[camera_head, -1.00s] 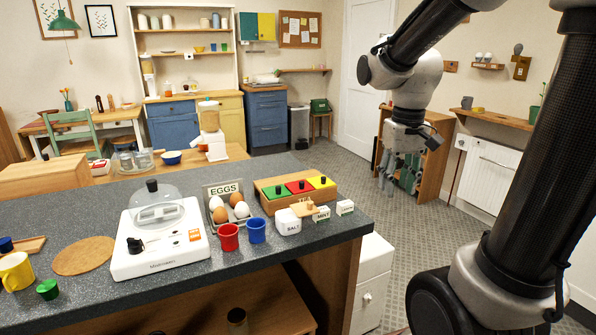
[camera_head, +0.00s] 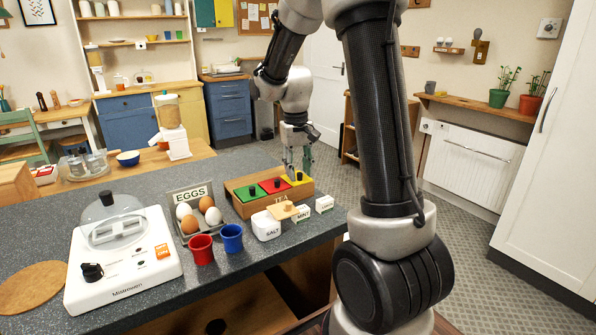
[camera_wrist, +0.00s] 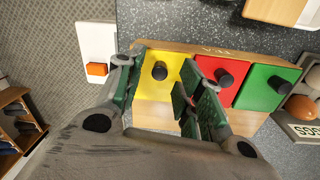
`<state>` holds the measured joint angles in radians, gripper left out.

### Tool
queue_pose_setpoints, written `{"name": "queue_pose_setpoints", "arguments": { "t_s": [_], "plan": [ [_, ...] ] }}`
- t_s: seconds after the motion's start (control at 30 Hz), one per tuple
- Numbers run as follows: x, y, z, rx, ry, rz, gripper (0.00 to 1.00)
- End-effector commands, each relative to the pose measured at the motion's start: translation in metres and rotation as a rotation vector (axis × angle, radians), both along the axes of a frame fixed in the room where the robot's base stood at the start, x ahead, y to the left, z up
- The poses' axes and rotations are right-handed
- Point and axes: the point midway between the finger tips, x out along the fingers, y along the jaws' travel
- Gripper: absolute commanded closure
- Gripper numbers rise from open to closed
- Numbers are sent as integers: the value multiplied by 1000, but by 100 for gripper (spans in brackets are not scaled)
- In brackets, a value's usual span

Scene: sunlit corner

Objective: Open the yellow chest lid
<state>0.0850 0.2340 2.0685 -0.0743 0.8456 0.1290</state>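A wooden tea chest (camera_head: 247,208) sits on the dark counter, with green, red and yellow lids side by side, all lying shut. The yellow lid (camera_head: 304,179) is at the right end in the head view and has a black knob. In the wrist view the yellow lid (camera_wrist: 159,96) and its knob (camera_wrist: 159,71) show between my fingers. My gripper (camera_head: 297,160) points down above the yellow end and partly hides it. My gripper (camera_wrist: 158,85) is open, with a finger on each side of the knob; I cannot tell whether they touch the lid.
The red lid (camera_wrist: 213,72) is close beside my right finger in the wrist view. The floor right of the counter is open.

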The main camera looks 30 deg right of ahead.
Motion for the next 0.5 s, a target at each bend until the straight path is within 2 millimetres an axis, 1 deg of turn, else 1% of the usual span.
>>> {"name": "queue_pose_setpoints", "arguments": {
  "t_s": [0.03, 0.13, 0.37, 0.5],
  "plan": [
    [0, 0, -4, 0, 0, 0, 63],
    [0, -1, -8, 0, 0, 0, 63],
    [0, -1, -9, 0, -1, 0, 63],
    [0, -1, -9, 0, -1, 0, 88]
  ]
}}
